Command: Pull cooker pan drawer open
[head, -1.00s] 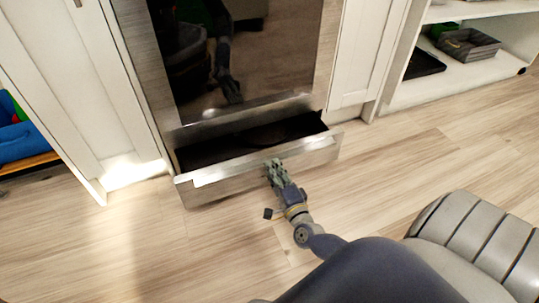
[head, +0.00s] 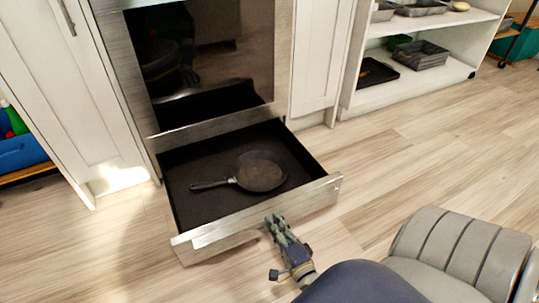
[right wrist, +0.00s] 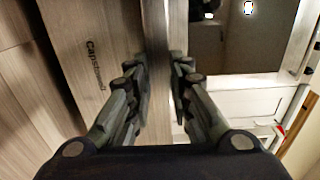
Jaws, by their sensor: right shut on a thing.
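The cooker pan drawer (head: 215,243) is pulled well out below the dark oven door (head: 205,50) in the head view. A black frying pan (head: 262,171) lies inside it, handle to the left. My right gripper (head: 273,220) is at the top edge of the drawer front, near its middle. In the right wrist view the two fingers (right wrist: 160,75) are shut on that drawer front edge (right wrist: 156,50), one on each side. My left gripper is not in view.
White cupboard fronts (head: 60,90) flank the cooker. Open white shelves with trays (head: 419,54) stand at the right, and a blue bin (head: 20,152) at the far left. The wooden floor (head: 130,265) before the drawer is clear beside my arm.

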